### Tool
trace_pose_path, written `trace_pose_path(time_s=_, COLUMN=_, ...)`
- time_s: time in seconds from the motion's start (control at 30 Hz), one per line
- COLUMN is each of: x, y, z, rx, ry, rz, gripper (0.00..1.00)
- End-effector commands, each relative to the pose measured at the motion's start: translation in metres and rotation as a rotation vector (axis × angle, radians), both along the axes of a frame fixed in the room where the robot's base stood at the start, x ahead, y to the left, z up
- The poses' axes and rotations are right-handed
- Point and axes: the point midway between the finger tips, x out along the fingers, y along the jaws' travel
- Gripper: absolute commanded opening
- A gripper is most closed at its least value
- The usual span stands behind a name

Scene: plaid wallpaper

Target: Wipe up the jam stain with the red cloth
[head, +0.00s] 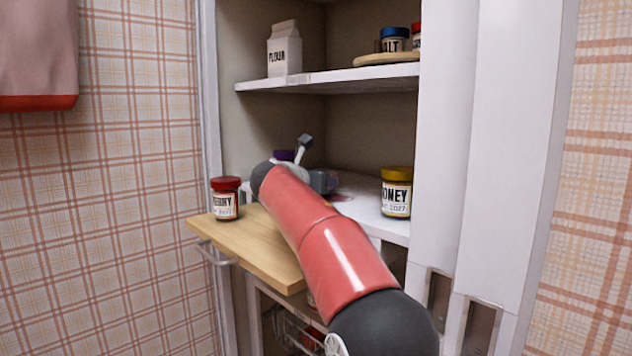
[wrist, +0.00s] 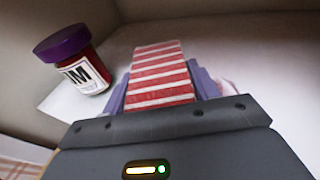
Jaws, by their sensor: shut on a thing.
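My gripper (wrist: 161,84) is shut on the red cloth (wrist: 158,58), which has red and white stripes, and holds it over the white shelf. In the head view my arm hides most of the gripper and all of the cloth. The jam stain shows as a reddish smear (head: 341,195) on the shelf just right of the gripper, and as a faint pink patch (wrist: 229,88) beside the right finger in the wrist view. Part of it is hidden. The jam jar (wrist: 77,62) with a purple lid stands left of the gripper; its lid (head: 284,155) shows behind my arm.
A honey jar (head: 397,192) stands at the shelf's right front. A red-lidded jar (head: 225,198) stands on the pulled-out wooden board (head: 262,240). An upper shelf (head: 330,78) holds a flour carton (head: 284,50) and jars. The cabinet walls close in the sides.

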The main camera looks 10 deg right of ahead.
Motion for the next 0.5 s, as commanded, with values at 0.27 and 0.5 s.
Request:
trace_pose_path(time_s=0.27, x=0.000, y=0.000, z=-0.005, rx=-0.001, ry=-0.001, rz=0.000, gripper=0.34)
trace_pose_path(time_s=0.5, x=-0.012, y=-0.008, z=-0.006, rx=0.000, ry=-0.001, rz=0.000, gripper=0.34)
